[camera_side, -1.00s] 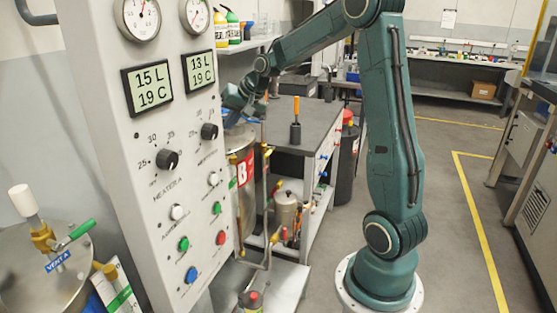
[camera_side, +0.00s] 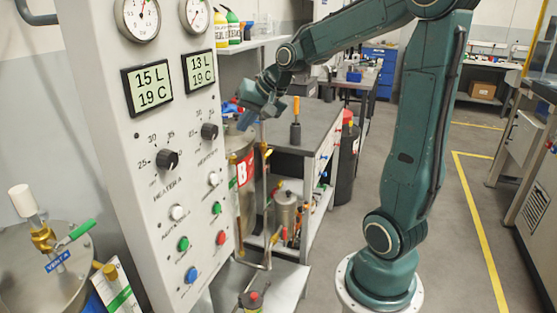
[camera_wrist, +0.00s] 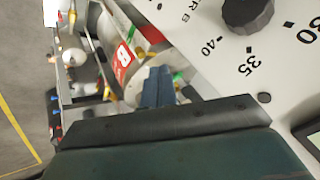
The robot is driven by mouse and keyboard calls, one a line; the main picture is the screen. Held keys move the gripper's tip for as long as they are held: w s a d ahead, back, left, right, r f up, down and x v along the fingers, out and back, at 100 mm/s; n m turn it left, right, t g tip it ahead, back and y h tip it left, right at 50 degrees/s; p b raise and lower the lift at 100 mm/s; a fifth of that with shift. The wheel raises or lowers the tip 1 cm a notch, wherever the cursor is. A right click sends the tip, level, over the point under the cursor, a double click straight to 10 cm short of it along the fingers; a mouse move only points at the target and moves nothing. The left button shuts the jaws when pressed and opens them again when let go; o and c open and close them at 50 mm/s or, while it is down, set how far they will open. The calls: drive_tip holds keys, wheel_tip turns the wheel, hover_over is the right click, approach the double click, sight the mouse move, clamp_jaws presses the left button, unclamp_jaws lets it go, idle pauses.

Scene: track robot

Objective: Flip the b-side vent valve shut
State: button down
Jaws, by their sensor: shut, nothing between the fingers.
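Tank B (camera_side: 243,190) is a steel vessel with a red B label, partly hidden behind the control panel; it also shows in the wrist view (camera_wrist: 135,90). My gripper (camera_side: 243,119) is above the tank's top, beside the panel edge. In the wrist view its blue fingers (camera_wrist: 158,86) are together and hold nothing. A small green part, likely the b-side vent valve handle (camera_wrist: 178,78), shows just right of the fingers. The fingers hide much of it, so I cannot tell its position or whether they touch. In the side view that valve is hidden.
The control panel (camera_side: 150,120) with knobs and gauges stands close to my gripper. Tank A's vent valve has a green handle (camera_side: 76,233) at the lower left. A workbench with an orange-handled tool (camera_side: 295,120) stands behind; pipes run beside tank B.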

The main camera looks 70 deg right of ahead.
drive_tip(key=shift+s+a+r, duration=0.1)
drive_tip(key=shift+s+a, duration=0.3)
drive_tip(key=shift+a, duration=0.1)
